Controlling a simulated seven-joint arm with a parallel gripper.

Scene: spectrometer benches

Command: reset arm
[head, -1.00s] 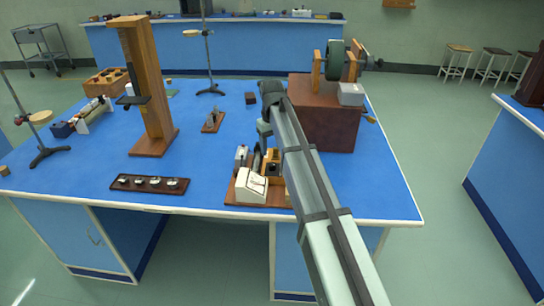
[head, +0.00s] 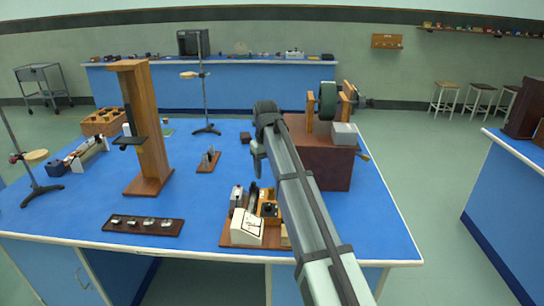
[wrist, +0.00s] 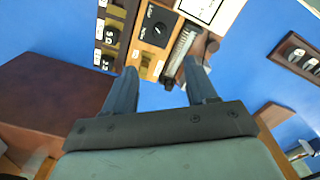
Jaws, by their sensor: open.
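My gripper (head: 257,163) hangs from the end of my arm above the main blue bench, behind and above a wooden instrument board (head: 228,238). In the wrist view its two fingers (wrist: 161,72) are apart with nothing between them. Past the fingertips lie parts of the board: a black dial box (wrist: 158,25), a ribbed cylinder (wrist: 183,48) and a white meter panel (wrist: 207,8). In the head view the board carries a white sloped meter (head: 247,228). My arm hides the board's right end.
A tall wooden stand (head: 152,140) and a dark tray (head: 143,225) are on the left of the bench. A brown box (head: 325,165) with a green wheel (head: 328,100) stands right of my arm. Bare blue surface lies between the tray and stand.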

